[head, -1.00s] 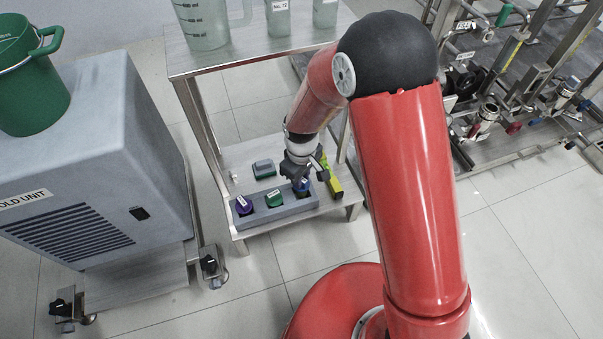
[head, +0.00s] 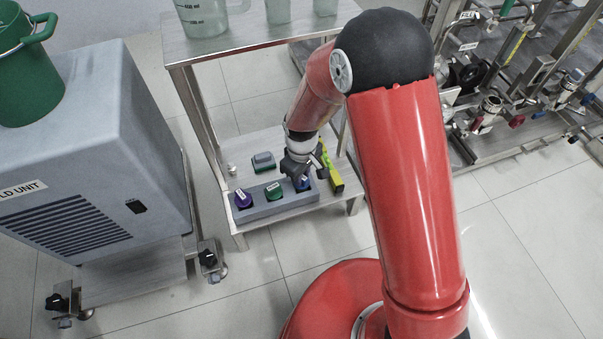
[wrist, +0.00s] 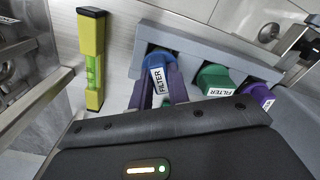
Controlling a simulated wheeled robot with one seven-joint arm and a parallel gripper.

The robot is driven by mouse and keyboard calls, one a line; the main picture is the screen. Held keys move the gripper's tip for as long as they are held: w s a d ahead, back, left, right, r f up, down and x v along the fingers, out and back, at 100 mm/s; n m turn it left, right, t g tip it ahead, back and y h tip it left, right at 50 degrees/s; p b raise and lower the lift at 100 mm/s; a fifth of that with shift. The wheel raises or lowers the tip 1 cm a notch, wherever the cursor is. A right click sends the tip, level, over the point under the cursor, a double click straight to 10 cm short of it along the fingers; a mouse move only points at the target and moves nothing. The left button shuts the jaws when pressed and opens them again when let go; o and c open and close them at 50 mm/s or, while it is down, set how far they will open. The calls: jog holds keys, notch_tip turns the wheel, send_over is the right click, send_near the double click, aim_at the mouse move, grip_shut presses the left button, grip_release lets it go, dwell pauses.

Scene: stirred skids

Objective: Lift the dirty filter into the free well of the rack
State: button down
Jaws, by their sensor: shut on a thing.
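The grey rack (head: 257,211) stands on the low shelf, with a purple filter (head: 243,199) at its left and a green filter (head: 275,191) in the middle. My gripper (head: 303,180) is at the rack's right end, shut on a blue filter (wrist: 158,76) with a white FILTER label. In the wrist view the blue filter is between the two fingers, at the rack's end well. I cannot tell whether it rests fully in the well. The green filter (wrist: 214,80) and the purple filter (wrist: 259,97) show beside it. No label says which filter is dirty.
A yellow level (wrist: 93,60) lies close beside the rack's end. A small grey-green block (head: 263,162) lies behind the rack. A grey cold unit (head: 95,150) stands left, pipework on the right.

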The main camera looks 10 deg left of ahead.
jog(key=shift+f, duration=0.4)
jog(key=c, duration=1.3)
grip_release()
jog(key=shift+o, duration=0.2)
jog(key=shift+r, duration=0.15)
notch_tip(320, 180, up, 7)
jog(key=p, duration=0.4)
jog(key=shift+p, duration=0.3)
